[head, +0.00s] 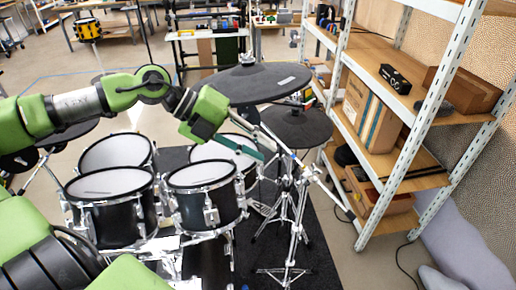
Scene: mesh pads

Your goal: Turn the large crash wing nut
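A large dark cymbal pad (256,84) is on a stand at upper centre. A small fitting that looks like its wing nut (247,60) sits at the top middle of the pad; its shape is too small to make out. A smaller dark pad (296,127) is lower and to the right. My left gripper (250,152) is below and in front of the large pad, above the drums and apart from the fitting. Its fingers point down and right, and whether they are open is unclear. My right gripper is out of view.
Several black drums with white mesh heads (203,174) stand below my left arm. Chrome stands (287,215) rise from a dark mat (318,262). A metal shelf (425,120) with boxes is at the right. Open floor lies between mat and shelf.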

